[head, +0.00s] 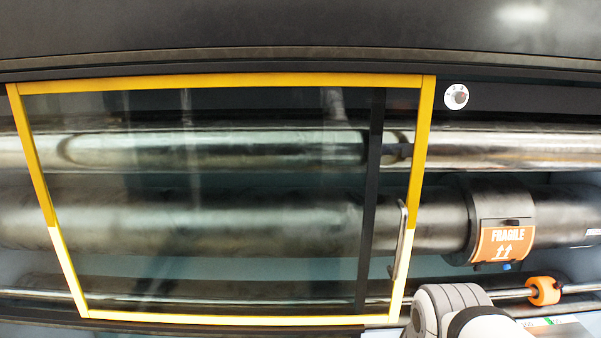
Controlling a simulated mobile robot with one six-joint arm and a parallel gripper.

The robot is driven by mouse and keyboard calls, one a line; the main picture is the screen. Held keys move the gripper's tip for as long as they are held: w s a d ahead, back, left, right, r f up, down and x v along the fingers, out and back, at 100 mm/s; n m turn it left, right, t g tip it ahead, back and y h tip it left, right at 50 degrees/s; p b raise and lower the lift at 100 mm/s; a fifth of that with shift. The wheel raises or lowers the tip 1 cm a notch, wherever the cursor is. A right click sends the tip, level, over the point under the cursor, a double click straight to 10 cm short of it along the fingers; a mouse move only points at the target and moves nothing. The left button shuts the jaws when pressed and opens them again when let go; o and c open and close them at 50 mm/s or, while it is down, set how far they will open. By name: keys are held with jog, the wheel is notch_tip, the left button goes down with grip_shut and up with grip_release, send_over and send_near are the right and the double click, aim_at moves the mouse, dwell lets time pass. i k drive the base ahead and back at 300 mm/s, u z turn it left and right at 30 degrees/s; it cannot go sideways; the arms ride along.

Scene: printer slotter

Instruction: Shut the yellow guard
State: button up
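The yellow guard (424,150) is a clear panel in a yellow frame. It covers the left and middle of the machine's front in the head view, and the rollers show through it. A metal handle (401,240) stands upright on its right side. To the right of the guard the machine front is uncovered. Part of my arm shows at the bottom, just right of the guard's lower right corner. My gripper is not visible, so its state and its place relative to the handle are hidden.
A round white knob (456,96) is on the dark panel at the upper right.

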aim_at(426, 83)
jog(key=z, duration=0.1)
jog(key=k, duration=1)
jog(key=u, duration=1)
jog(key=i, duration=1.25)
jog(key=u, duration=0.35)
